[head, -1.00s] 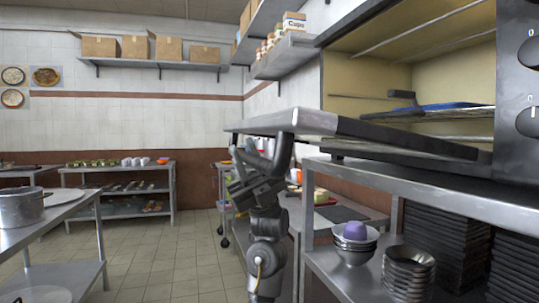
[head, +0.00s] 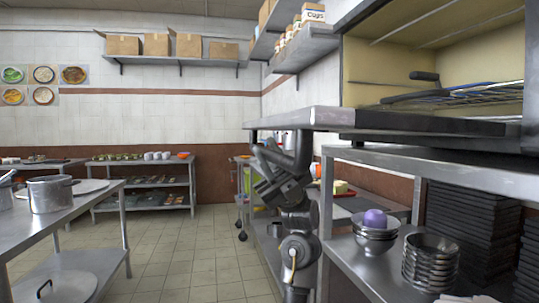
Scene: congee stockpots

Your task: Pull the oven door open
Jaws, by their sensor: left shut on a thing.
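The oven door (head: 320,118) is swung down and lies about level, with its metal outer edge toward me. The oven's cream interior (head: 385,68) is exposed behind it. My left gripper (head: 275,158) is below the door's outer edge, shut on the dark door handle (head: 298,150) that hangs under it. The exact contact of the fingers is partly hidden by the gripper and handle. My right gripper is not in view.
A wire rack (head: 470,95) with a dark-handled item sits inside the oven. Below is a steel shelf (head: 440,170) with stacked bowls (head: 428,262) and black trays (head: 465,225). A table with a pot (head: 50,194) stands at left. The tiled floor between is clear.

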